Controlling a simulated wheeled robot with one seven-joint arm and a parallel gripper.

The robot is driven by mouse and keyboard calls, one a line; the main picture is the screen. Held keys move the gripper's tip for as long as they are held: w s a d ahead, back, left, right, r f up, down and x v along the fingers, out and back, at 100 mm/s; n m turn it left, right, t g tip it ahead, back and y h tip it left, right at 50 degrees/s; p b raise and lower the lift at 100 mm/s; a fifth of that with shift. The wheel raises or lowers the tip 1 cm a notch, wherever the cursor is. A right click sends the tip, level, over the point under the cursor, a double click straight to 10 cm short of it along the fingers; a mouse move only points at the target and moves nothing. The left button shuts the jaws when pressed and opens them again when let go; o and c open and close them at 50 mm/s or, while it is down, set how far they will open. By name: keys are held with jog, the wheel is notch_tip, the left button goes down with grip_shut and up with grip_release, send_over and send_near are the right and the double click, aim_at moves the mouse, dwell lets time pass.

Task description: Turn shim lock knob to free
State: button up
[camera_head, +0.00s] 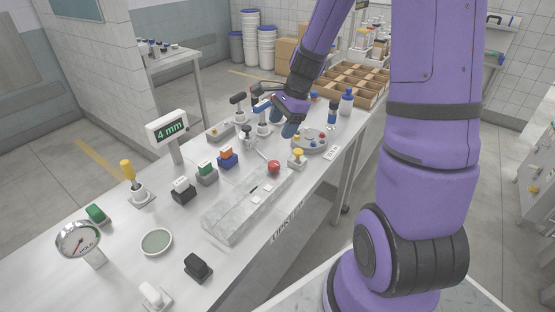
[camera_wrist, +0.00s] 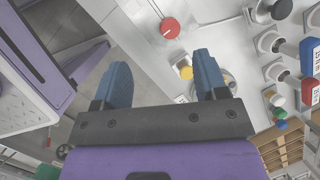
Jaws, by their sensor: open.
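No readable label marks the shim lock knob, so I cannot tell which control it is. A yellow knob on a small pale base (camera_head: 297,157) stands near the bench's front edge. A red round knob (camera_head: 274,167) sits at the far end of a long grey block (camera_head: 238,213). In the wrist view the red knob (camera_wrist: 170,28) is beyond the fingertips, and a yellow knob (camera_wrist: 186,72) shows partly between them. My gripper (camera_head: 277,118) hangs above the bench behind these knobs. Its blue fingers (camera_wrist: 163,75) are apart, with nothing held between them.
Black, green and blue switch blocks (camera_head: 206,172) line the bench left of the grey block. A display (camera_head: 171,128) reads 4 mm. A round grey dial plate (camera_head: 309,141), upright levers (camera_head: 239,103) and bottles (camera_head: 346,102) crowd the space around my gripper.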

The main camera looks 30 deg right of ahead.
aim_at(274, 163)
jog(key=w+f+m, duration=0.1)
jog(key=f, duration=0.4)
jog(key=w+f+m, duration=0.1)
jog(key=f, duration=0.4)
jog(key=w+f+m, duration=0.1)
jog(key=f, duration=0.5)
jog(key=shift+w+a+m+y, duration=0.15)
jog(key=shift+w+m+y, duration=0.15)
jog(key=shift+m, duration=0.1)
jog(key=c, duration=0.9)
